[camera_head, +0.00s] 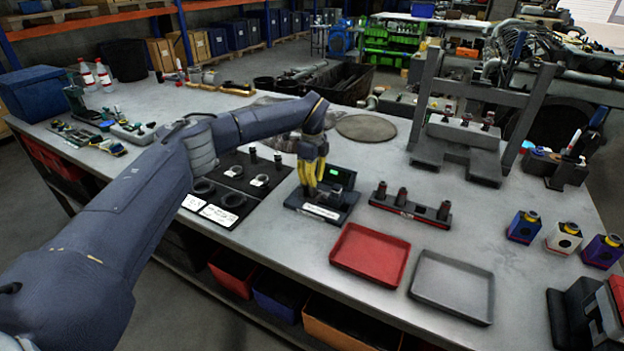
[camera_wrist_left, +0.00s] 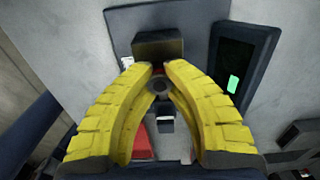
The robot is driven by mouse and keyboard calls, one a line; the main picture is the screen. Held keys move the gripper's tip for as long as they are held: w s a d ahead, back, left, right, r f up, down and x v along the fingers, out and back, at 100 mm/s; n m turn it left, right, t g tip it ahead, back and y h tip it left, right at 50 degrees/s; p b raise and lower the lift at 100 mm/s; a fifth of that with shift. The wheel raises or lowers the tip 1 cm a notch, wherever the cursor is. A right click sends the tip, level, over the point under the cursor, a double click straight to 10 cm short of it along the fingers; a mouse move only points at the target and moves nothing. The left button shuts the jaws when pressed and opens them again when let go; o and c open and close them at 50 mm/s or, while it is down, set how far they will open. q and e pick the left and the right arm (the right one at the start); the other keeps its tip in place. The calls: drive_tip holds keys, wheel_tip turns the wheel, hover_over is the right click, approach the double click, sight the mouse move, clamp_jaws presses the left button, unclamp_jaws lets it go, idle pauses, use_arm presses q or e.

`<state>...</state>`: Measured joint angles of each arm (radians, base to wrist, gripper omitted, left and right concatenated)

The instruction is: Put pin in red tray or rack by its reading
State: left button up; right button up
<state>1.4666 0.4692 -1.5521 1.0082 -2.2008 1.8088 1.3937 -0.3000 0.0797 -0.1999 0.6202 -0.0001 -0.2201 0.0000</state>
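The gauge (camera_head: 322,212), a dark base with a white label and a green-lit display (camera_head: 338,175), stands mid-bench. My left gripper (camera_head: 314,194) is low over it, its yellow fingers pointing down. In the left wrist view the fingers (camera_wrist_left: 160,72) close around a small round grey pin (camera_wrist_left: 159,86), seen end-on at the gauge; whether it rests on the gauge is unclear. The display's digits are too small to read. The red tray (camera_head: 370,255) is empty, in front of the gauge. The rack (camera_head: 410,208) right of the gauge holds three dark upright pins. My right gripper is out of view.
An empty grey tray (camera_head: 452,286) lies right of the red one. A black board (camera_head: 235,183) with rings and white cards is left of the gauge. A grey press-like frame (camera_head: 470,125) stands behind the rack.

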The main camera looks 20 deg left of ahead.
use_arm(q)
drive_tip(key=shift+r, duration=0.25)
clamp_jaws()
drive_tip(key=shift+r, duration=2.5)
